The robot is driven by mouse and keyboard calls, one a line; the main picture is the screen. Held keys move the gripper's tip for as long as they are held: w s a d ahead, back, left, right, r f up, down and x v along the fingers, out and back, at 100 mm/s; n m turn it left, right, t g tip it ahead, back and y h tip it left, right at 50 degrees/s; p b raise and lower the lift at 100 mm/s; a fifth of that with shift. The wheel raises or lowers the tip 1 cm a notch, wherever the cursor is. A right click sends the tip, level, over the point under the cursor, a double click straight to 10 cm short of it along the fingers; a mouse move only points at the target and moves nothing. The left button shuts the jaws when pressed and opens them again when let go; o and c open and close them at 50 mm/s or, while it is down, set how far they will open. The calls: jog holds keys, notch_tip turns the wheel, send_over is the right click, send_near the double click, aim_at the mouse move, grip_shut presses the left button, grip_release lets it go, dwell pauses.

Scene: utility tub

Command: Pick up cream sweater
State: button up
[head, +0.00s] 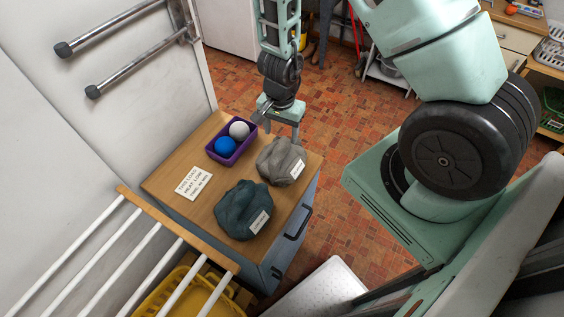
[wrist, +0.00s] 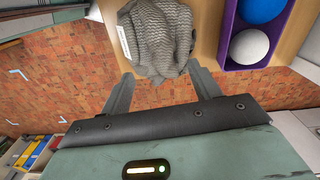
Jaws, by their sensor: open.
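A folded grey-beige knit garment (head: 281,161) with a white label lies at the back right of the wooden cabinet top; no plainly cream one shows. It also fills the upper middle of the wrist view (wrist: 160,35). A dark teal folded garment (head: 243,210) with a white label lies in front of it. My gripper (head: 279,118) is by the back edge of the cabinet, beside the grey-beige garment. In the wrist view my gripper (wrist: 161,75) is open, its fingers apart on either side of the garment's near edge. I cannot tell whether they touch it.
A purple bin (head: 231,146) with a blue ball and a white ball stands left of the grey-beige garment. A lettered card (head: 194,182) lies on the cabinet top (head: 166,181). A white-barred rack (head: 131,240) and yellow basket (head: 185,294) are in front.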

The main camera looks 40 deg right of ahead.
aim_at(280, 147)
notch_tip(280, 147, down, 8)
jog(key=b, duration=0.4)
jog(key=shift+w+r+b, duration=0.15)
jog(key=shift+r+b, duration=0.1)
jog(key=shift+b, duration=0.05)
jog(key=shift+c, duration=0.2)
grip_shut()
